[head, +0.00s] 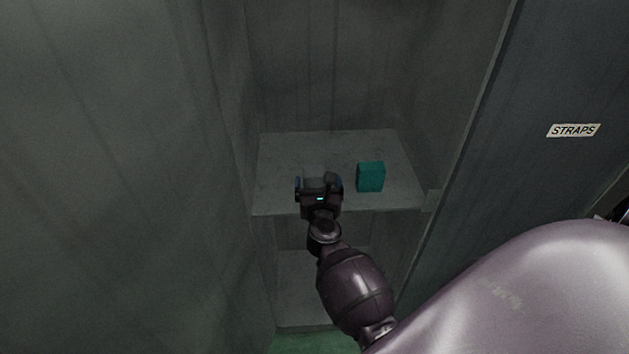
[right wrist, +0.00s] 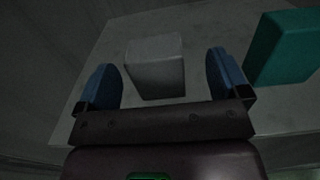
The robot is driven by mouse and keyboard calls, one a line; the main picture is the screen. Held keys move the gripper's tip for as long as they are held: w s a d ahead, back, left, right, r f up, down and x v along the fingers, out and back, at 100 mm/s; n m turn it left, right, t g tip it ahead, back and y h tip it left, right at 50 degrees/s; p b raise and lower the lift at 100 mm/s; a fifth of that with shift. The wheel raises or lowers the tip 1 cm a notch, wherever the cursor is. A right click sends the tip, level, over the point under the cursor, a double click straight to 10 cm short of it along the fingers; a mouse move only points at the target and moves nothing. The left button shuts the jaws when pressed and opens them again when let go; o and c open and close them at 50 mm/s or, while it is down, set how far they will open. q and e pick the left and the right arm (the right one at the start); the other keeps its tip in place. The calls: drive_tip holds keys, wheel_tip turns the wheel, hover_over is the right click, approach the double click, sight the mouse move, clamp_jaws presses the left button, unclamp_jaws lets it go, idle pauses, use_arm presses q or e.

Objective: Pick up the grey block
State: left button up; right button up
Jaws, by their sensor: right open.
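The grey block (right wrist: 155,66) stands on the shelf in the right wrist view, between and just ahead of my right gripper's two blue fingers. The fingers are spread and there is a gap on each side of the block. In the head view my right gripper (head: 319,184) is over the front part of the shelf and hides the grey block. My left gripper is not in view.
A teal block (head: 370,177) stands on the shelf (head: 285,145) to the right of my right gripper; it also shows in the right wrist view (right wrist: 285,47). Cabinet walls close in the shelf at left, right and back. A label reading STRAPS (head: 573,130) is on the right panel.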

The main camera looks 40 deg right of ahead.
sight(314, 167)
drive_tip(key=shift+a+x, duration=0.15)
drive_tip(key=shift+x, duration=1.25)
drive_tip(key=shift+a+x, duration=0.15)
drive_tip(key=shift+x, duration=1.3)
drive_tip(key=shift+w, duration=0.15)
drive_tip(key=shift+r, duration=0.1)
drive_tip(key=c, duration=1.1)
